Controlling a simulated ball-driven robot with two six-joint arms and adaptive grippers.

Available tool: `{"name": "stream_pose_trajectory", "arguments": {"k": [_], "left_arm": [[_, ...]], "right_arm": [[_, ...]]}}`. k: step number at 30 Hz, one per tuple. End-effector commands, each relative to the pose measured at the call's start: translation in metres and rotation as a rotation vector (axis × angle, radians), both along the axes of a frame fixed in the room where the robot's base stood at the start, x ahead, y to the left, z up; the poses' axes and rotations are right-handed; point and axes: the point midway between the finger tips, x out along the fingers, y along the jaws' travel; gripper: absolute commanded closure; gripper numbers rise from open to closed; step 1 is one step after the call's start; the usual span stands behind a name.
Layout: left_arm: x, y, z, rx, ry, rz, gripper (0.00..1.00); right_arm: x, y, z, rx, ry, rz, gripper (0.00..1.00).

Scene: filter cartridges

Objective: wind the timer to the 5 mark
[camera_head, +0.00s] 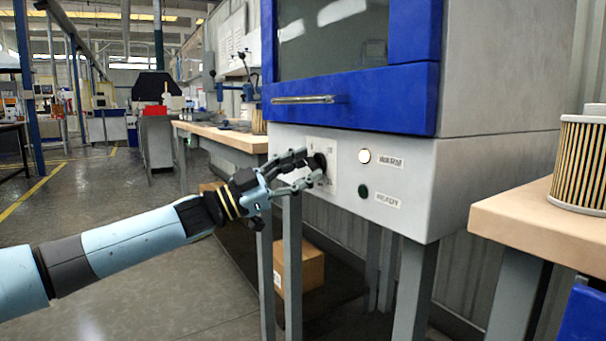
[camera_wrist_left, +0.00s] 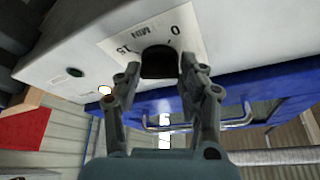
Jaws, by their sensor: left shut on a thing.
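The timer knob (camera_head: 320,162) is black and sits on a white dial plate on the front of a grey and blue oven. In the left wrist view the knob (camera_wrist_left: 158,62) is between my fingers, and the plate (camera_wrist_left: 185,24) shows "0", "15" and "MIN". A 5 mark and the knob's pointer cannot be made out. My left gripper (camera_head: 313,168) is shut on the knob, with one finger on each side; it also shows in the left wrist view (camera_wrist_left: 160,70). My right gripper is not in view.
Right of the dial, the WARM lamp (camera_head: 364,156) is lit and the READY lamp (camera_head: 363,191) is dark. The door handle (camera_head: 303,99) juts out above. A bench with a pleated filter cartridge (camera_head: 582,165) stands at right. A cardboard box (camera_head: 300,268) lies below.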

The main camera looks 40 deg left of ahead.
Motion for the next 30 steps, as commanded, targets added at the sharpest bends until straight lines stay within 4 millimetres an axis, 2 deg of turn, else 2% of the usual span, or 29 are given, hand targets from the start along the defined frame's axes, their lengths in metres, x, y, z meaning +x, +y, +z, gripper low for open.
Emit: {"name": "stream_pose_trajectory", "arguments": {"k": [6,15,30], "left_arm": [[0.0006,0.0016,0.0005,0.171,-0.069,0.000,0.92],[0.0008,0.0021,0.0018,0.331,-0.137,-0.001,0.92],[0.0008,0.0023,0.0015,0.401,-0.165,-0.001,0.92]], "right_arm": [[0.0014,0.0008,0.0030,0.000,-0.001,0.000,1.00],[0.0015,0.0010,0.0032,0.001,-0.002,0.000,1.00],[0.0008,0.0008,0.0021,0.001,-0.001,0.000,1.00]]}}
